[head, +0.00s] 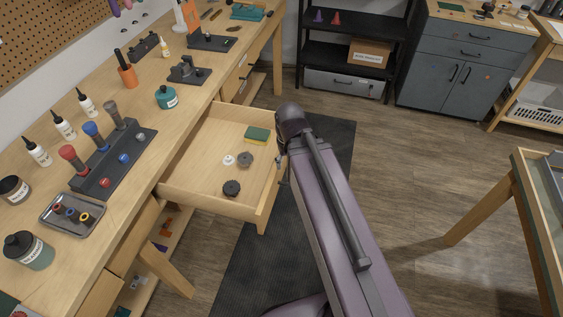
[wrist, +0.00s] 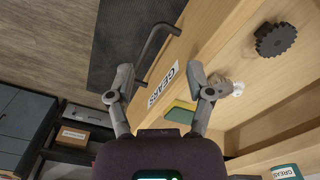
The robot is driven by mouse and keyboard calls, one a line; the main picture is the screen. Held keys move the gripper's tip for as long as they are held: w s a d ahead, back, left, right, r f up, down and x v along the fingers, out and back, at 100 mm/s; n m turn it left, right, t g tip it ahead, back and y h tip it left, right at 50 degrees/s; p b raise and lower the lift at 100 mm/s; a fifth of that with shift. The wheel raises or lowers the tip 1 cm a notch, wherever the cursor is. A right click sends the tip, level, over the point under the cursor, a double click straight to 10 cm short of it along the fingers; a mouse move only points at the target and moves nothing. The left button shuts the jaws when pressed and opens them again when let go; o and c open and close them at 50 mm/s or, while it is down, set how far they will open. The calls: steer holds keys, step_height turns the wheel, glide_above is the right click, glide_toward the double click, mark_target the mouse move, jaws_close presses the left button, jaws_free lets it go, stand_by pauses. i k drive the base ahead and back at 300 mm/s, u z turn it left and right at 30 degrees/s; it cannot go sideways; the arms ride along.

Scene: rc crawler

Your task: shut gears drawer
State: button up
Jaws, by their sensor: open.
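The gears drawer (head: 207,203) is pulled out from the wooden workbench. It holds a black gear (head: 231,187), a grey gear (head: 245,159), a white gear (head: 229,159) and a green-yellow sponge (head: 257,135). In the wrist view, the drawer front (wrist: 195,42) carries a GEARS label (wrist: 167,83) and a dark bar handle (wrist: 154,48). My gripper (wrist: 161,84) is open, its fingers apart on either side of the label in that view. Contact with the drawer front cannot be told. In the head view my arm mostly hides the gripper, beside the drawer's front right corner.
A dark mat (head: 335,145) lies below. A grey cabinet (head: 455,65) and black shelf stand at the back. Floor to the right is clear up to another table.

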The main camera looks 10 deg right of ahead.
mark_target(196, 176)
steer(key=u, duration=0.35)
steer(key=k, duration=0.9)
steer(key=z, duration=0.15)
